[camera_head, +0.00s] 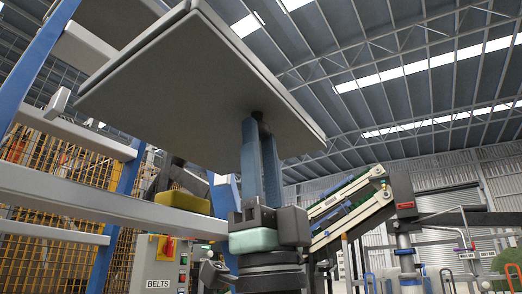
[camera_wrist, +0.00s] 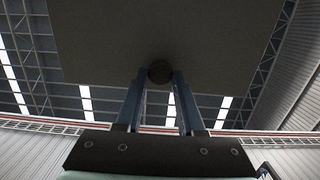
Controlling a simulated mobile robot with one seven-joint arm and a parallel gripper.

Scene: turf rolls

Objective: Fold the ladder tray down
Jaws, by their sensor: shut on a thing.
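A flat grey square panel, which looks like the ladder tray (camera_head: 170,85), spans the upper left of the head view, seen from below and tilted. Its underside (camera_wrist: 100,45) fills much of the upper wrist view. A small dark round knob (camera_wrist: 160,72) shows on the panel in the wrist view. My gripper (camera_head: 257,118) points up to the panel, its two blue-grey fingers shut on the knob; the fingertips (camera_wrist: 159,76) sit either side of it.
A rack with blue posts (camera_head: 35,62) and grey beams (camera_head: 90,190) stands at left, close to the panel. A yellow-topped item (camera_head: 183,201) and a control box labelled BELTS (camera_head: 160,262) are below. A conveyor-like machine (camera_head: 350,205) stands at right. The upper right is open.

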